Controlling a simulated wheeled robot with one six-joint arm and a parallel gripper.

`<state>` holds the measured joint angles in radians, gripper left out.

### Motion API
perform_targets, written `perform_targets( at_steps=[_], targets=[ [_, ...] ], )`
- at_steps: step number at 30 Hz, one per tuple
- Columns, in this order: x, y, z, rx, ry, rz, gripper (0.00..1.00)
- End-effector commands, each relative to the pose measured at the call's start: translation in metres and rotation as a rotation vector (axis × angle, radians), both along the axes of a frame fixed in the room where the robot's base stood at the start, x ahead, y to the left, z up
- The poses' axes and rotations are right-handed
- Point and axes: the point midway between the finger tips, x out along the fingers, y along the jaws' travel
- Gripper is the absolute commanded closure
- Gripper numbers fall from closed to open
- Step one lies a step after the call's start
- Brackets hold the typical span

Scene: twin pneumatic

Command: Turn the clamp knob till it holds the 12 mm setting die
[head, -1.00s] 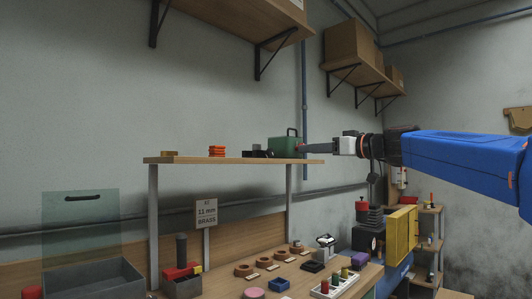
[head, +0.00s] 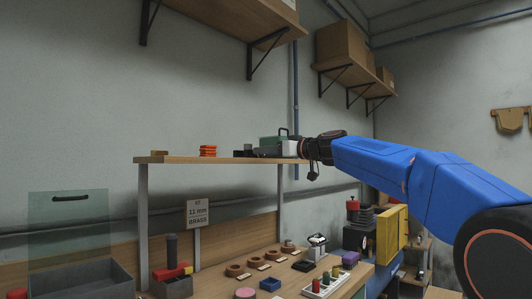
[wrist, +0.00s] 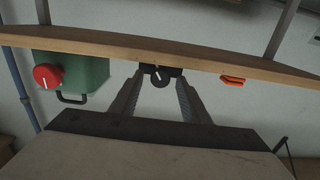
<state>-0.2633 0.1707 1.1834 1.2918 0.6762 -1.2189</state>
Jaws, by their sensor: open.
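The small black clamp with its round knob (wrist: 160,80) is in the middle of the wrist view, at the shelf edge. A pale line marks the knob's face. My gripper (wrist: 160,73) is open, with one finger on each side of the knob. I cannot tell whether the fingers touch it. In the head view the dark clamp (head: 243,153) sits on the raised shelf, left of my gripper's grey body. I cannot make out a 12 mm setting die in the clamp.
A green box with a red knob (wrist: 90,75) stands beside the clamp. An orange stacked piece (head: 208,151) and a brass block (head: 159,153) are farther along the shelf (head: 190,160). A sign (head: 198,212) seems to read 11 mm brass. The bench below holds several rings and a peg tray.

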Motion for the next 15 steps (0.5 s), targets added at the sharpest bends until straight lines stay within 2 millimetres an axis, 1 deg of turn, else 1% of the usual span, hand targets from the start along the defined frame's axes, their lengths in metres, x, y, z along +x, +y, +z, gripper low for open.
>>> perform_targets(
  at_steps=[4, 12, 13, 14, 15],
  targets=[
    [0.0040, 0.0051, 0.0003, 0.000, -0.001, 0.000, 0.58],
    [0.0046, 0.0056, 0.0003, 0.000, -0.001, -0.001, 0.58],
    [0.0045, 0.0056, 0.0003, 0.000, -0.001, 0.000, 0.63],
    [0.0046, 0.0056, 0.0003, 0.000, -0.001, 0.000, 0.70],
    [0.0045, 0.0056, 0.0003, 0.000, -0.001, 0.000, 0.79]
  ],
)
